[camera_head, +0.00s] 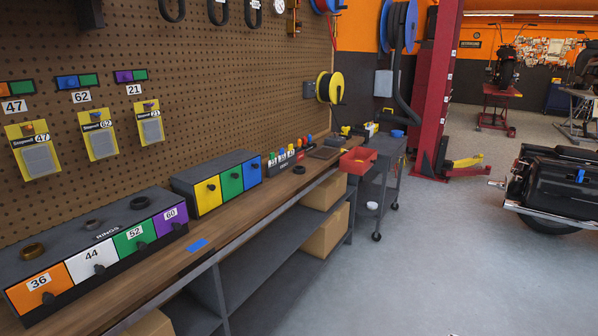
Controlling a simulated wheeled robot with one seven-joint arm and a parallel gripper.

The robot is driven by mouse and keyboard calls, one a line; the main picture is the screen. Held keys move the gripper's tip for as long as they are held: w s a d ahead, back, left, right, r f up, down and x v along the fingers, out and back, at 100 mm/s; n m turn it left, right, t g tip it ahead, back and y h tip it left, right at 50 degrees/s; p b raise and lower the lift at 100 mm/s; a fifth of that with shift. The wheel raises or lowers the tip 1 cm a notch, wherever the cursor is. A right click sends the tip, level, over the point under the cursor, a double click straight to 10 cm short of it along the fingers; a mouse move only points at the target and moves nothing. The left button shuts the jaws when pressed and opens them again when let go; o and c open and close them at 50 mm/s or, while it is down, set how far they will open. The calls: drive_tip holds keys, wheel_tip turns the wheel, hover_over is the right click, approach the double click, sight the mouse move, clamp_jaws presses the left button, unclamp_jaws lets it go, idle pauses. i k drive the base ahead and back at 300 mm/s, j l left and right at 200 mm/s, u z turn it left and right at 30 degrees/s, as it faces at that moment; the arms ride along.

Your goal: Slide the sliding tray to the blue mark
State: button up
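A blue mark (198,245) lies flat on the front part of the wooden workbench (232,226), just right of the box with numbered drawers. A red open tray (357,160) sits at the far end of the bench, well beyond the blue mark. It looks like the sliding tray, but I cannot tell for certain, and no rail under it can be made out. A flat dark tray (325,153) lies just left of it. My gripper is not in view.
A grey box with numbered drawers (75,262) and a box with yellow, green and blue fronts (218,184) stand along the bench's back. A grey cart (382,185) stands past the bench.

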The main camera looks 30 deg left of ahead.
sight(348, 163)
drive_tip(key=i+j+u, duration=0.15)
drive_tip(key=i+u, duration=0.65)
drive_tip(key=u, duration=0.2)
drive_tip(key=j+z, duration=0.25)
drive_tip(key=j, duration=0.6)
drive_tip(key=k+j+z, duration=0.1)
drive_tip(key=j+z, duration=0.15)
drive_tip(key=j, duration=0.6)
drive_tip(key=i, duration=1)
